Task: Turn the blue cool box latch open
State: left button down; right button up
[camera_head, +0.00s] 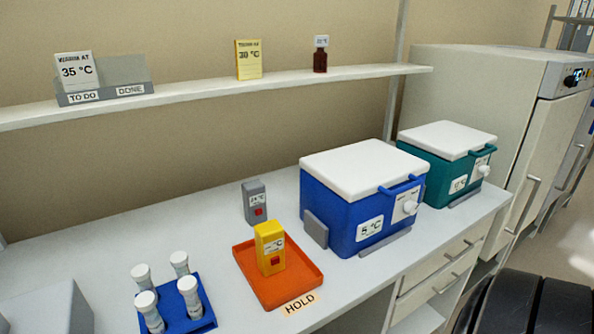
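The blue cool box (335,217) stands on the bench right of the middle, with its white lid (365,168) down. Its latch (410,206) is a white knob on a pale plate at the right end of the front face, beside the blue handle. The knob's exact turn is too small to tell. A label on the front reads 5 °C. Neither of my grippers shows in this view, and nothing touches the latch.
A teal cool box (420,170) stands just right of the blue one. An orange tray (300,296) with a yellow device (270,248), a grey device (254,203) and a blue rack (205,322) of white-capped tubes are to the left. Drawers (440,265) sit below the bench.

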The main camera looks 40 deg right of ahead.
aim_at(411, 207)
jog(key=z, duration=1.9)
jog(key=i+l+u, duration=0.1)
jog(key=l, duration=0.3)
jog(key=i+l+u, duration=0.1)
jog(key=l, duration=0.25)
jog(key=i, duration=0.1)
